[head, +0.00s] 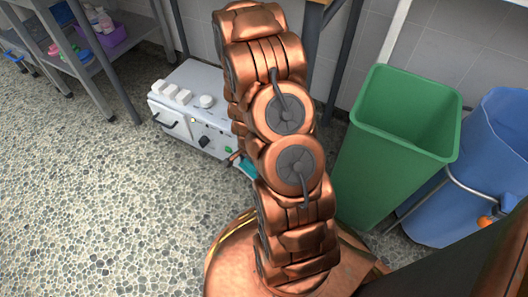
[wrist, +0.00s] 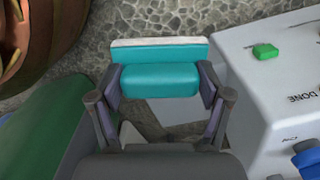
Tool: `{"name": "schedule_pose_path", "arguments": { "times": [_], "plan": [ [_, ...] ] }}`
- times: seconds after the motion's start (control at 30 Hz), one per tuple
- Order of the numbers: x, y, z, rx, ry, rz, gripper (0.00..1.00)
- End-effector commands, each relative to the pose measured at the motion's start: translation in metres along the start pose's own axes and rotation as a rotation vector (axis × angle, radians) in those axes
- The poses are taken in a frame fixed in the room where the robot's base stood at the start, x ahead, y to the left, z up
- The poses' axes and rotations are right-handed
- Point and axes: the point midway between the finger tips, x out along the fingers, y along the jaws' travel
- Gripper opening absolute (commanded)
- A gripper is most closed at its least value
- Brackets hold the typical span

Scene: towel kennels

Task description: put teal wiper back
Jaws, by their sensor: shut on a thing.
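The teal wiper (wrist: 160,82) is a teal block with a pale strip along its far edge. My gripper (wrist: 160,86) is shut on it, with one finger at each end, in the wrist view. In the head view a small bit of the teal wiper (head: 246,168) shows beside my arm, close to the front of the white machine. My arm hides most of the wiper and the gripper there. In the wrist view the wiper is held above the pebbled floor, left of the white machine.
The white machine (head: 190,108) with knobs and handles stands on the floor by the wall. A green bin (head: 390,140) and a blue bin (head: 440,200) stand at the right. A grey shelf (head: 85,62) with a purple basket (head: 105,38) is at the upper left. The left floor is clear.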

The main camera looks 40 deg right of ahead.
Motion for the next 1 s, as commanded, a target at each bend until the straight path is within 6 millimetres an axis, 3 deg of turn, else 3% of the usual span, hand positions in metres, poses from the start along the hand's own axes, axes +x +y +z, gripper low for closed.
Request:
{"name": "schedule_pose_path", "arguments": {
  "times": [0.1, 0.3, 1.0],
  "plan": [
    [0.013, 0.019, -0.001, 0.067, -0.002, 0.001, 0.33],
    [0.018, 0.027, -0.006, 0.104, -0.001, -0.002, 0.33],
    [0.03, -0.025, -0.11, 0.102, 0.0, -0.001, 0.33]
  ]
}}
